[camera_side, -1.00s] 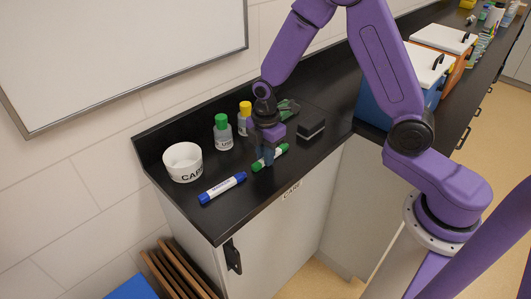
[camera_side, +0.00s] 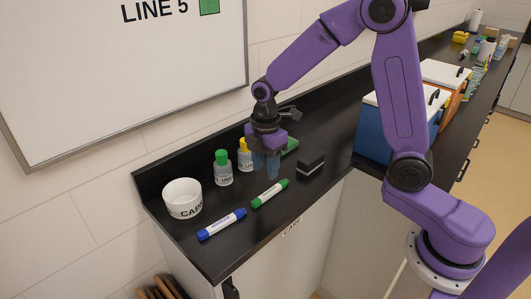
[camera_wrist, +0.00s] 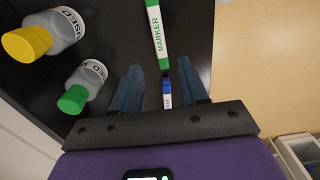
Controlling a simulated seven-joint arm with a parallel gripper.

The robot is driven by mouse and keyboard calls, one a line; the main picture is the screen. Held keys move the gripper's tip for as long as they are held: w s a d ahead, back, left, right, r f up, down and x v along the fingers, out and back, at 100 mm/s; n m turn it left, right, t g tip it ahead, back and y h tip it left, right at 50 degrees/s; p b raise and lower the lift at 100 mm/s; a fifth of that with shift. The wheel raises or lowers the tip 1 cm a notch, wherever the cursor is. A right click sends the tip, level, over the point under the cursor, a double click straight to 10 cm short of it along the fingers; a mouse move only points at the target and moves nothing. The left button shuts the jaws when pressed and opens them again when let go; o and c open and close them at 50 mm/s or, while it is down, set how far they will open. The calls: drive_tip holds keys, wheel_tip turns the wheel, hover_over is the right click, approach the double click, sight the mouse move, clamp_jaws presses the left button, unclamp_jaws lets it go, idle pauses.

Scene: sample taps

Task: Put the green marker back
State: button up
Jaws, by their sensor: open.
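The green marker (camera_side: 270,193) lies on the black counter, with a white band reading MARKER; in the wrist view (camera_wrist: 157,32) it points away from my gripper, its near end close to the blue marker. My gripper (camera_side: 266,170) is above the counter, just behind the green marker in the side view. Its two fingers (camera_wrist: 158,88) are apart with nothing held between them. The blue marker (camera_side: 222,224) lies to the left of the green one, near the counter's front edge; in the wrist view it shows between the fingers.
A white bowl (camera_side: 183,198) labelled CAPS, a green-capped bottle (camera_side: 223,170) and a yellow-capped bottle (camera_side: 245,155) stand along the back. A dark block (camera_side: 311,164) lies right of the marker. A blue box (camera_side: 377,133) stands farther right. A whiteboard (camera_side: 110,70) hangs behind.

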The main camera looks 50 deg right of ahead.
drive_tip(key=s+d+r+m, duration=0.1)
drive_tip(key=s+r+m, duration=0.1)
drive_tip(key=s, duration=1.1)
drive_tip(key=s+d+r+m, duration=0.1)
drive_tip(key=s+r+m, duration=0.2)
drive_tip(key=s, duration=1)
drive_tip(key=shift+s+d+r, duration=0.2)
drive_tip(key=shift+s+d, duration=0.1)
idle(0.4)
